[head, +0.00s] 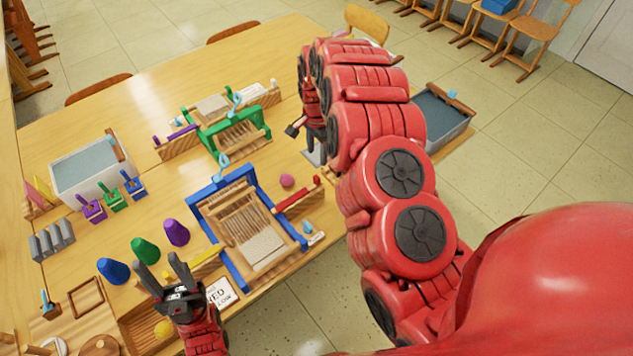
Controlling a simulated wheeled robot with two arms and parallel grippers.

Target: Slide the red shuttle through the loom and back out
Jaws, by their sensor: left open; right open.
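The blue-framed loom (248,268) stands on the table near its front edge, with tan threads and a pale woven patch. The red shuttle (296,198) lies on a wooden rack to the right of the loom, outside the frame. A yellow shuttle (207,261) lies at the loom's left side. My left gripper (157,261) is open and empty, left of the loom and near the yellow shuttle. My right gripper (303,143) is open beyond the red shuttle, above the table's far right part. My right arm partly hides it.
A green loom (240,134) stands behind the blue one. Purple, green and blue cones (145,250) stand left of it. A pink ball (287,181) lies near the red shuttle. A white water tub (91,182) is at left, and a grey tub (437,120) at right.

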